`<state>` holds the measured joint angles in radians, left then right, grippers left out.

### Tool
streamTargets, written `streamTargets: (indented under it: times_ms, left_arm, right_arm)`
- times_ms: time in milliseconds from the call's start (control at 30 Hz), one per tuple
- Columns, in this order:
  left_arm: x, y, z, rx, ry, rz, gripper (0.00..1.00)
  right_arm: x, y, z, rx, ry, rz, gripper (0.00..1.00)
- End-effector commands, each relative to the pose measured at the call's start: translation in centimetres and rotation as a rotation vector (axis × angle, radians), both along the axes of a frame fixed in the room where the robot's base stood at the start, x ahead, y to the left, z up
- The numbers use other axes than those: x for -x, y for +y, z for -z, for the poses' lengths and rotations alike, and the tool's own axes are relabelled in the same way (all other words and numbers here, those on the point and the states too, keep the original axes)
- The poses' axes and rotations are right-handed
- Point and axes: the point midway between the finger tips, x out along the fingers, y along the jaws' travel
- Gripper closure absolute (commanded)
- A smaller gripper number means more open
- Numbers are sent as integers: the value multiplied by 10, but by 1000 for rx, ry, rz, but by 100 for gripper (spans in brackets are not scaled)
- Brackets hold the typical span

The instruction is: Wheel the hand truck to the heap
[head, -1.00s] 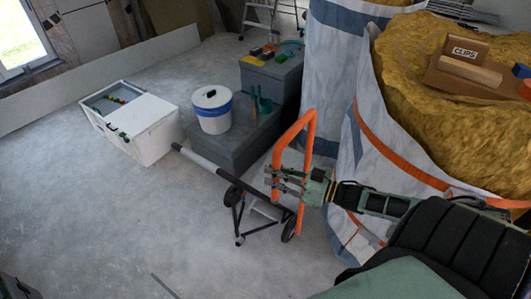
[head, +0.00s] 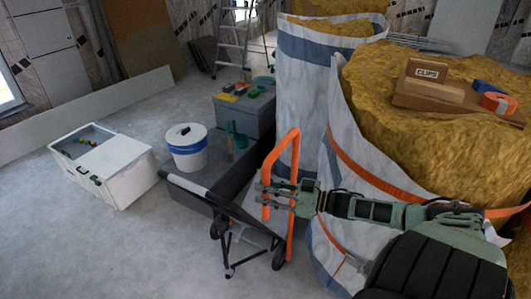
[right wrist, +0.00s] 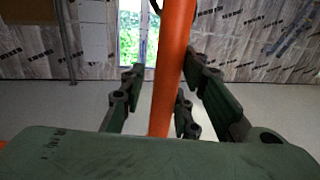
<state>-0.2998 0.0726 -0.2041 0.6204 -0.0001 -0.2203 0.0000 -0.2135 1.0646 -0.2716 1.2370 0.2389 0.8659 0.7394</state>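The hand truck (head: 229,215) stands tilted on the floor, with an orange tubular handle (head: 294,150), a dark frame and small black wheels. The handle also shows as an orange tube in the right wrist view (right wrist: 172,75). My right gripper (head: 276,194) is at the handle. Its fingers lie either side of the tube, with a gap showing on the left, so it looks open around it. Yellow material (head: 430,125) is heaped in large white bags at the right; I cannot tell if this is the task's heap. My left gripper is not in view.
A low grey box (head: 190,196) with a white bucket (head: 187,150) stands close behind the hand truck. A white cabinet (head: 110,170) lies to the left. A ladder (head: 231,50) stands at the back. The floor at front left is clear.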

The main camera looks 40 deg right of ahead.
Motion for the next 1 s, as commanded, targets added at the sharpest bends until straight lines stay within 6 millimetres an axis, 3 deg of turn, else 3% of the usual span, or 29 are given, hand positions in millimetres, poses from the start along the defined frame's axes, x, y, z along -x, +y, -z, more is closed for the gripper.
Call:
streamTargets:
  times_ms: [133, 567, 1000]
  left_arm:
    - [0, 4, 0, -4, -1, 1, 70]
    - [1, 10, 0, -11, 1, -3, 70]
    - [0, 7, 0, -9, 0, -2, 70]
  right_arm:
    - [0, 0, -1, 0, -1, 0, 61]
    - [9, -2, 1, -1, 3, -5, 61]
    - [77, -38, 2, 0, 4, -1, 61]
